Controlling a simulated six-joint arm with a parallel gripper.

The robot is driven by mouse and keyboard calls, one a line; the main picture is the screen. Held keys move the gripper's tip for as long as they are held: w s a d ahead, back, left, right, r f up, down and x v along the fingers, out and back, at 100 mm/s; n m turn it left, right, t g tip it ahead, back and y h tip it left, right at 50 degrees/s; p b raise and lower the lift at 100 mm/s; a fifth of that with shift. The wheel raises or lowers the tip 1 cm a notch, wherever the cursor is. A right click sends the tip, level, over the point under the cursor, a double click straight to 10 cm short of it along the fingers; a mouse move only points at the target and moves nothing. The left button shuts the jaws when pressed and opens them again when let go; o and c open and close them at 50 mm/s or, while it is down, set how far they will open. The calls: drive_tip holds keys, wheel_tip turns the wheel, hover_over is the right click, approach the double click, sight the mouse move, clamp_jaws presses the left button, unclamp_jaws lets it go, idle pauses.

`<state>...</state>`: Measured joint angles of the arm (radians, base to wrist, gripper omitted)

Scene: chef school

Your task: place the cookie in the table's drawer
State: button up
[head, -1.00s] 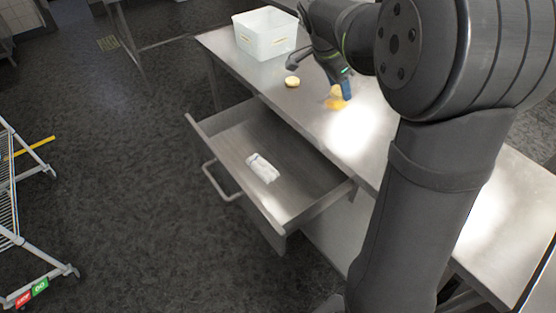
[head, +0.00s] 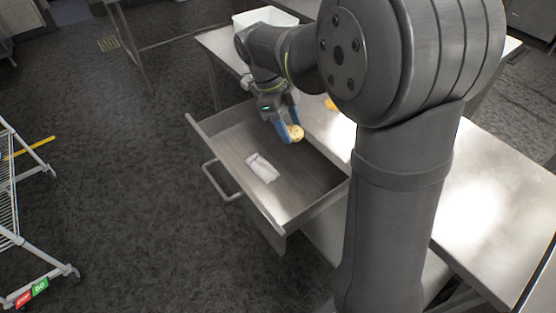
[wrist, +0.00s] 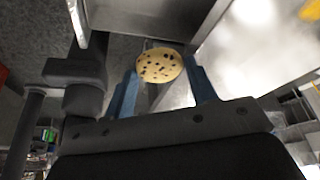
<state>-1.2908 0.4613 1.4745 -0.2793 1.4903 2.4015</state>
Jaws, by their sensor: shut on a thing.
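My gripper (head: 290,126) is shut on a round, pale cookie with dark chips (head: 296,133), held between its blue fingers. The cookie also shows between the fingertips in the wrist view (wrist: 160,66). In the head view it appears over the far right part of the open drawer (head: 311,182), near the table's edge; its exact height is hard to tell. The drawer is pulled out from the metal table (head: 482,190). My arm hides part of the table.
A white packet (head: 263,168) lies in the drawer, with bare floor around it. A yellow item (head: 330,103) is on the table, partly hidden by my arm. A whitish bin (head: 262,17) stands at the table's far end. A white rack (head: 22,200) stands at the left.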

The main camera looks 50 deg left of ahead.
sight(291, 195)
wheel_tip(291, 195, down, 27)
drive_tip(key=shift+r, duration=0.15)
idle(0.4)
drive_tip(key=o, duration=0.9)
drive_tip(key=shift+o, duration=0.2)
drive_tip(key=v, duration=1.2)
drive_tip(key=shift+w, duration=0.15)
drive_tip(key=x, duration=1.1)
drive_tip(key=shift+d+f, duration=0.1)
drive_tip(key=shift+f, duration=0.3)
drive_tip(key=shift+r, duration=1.55)
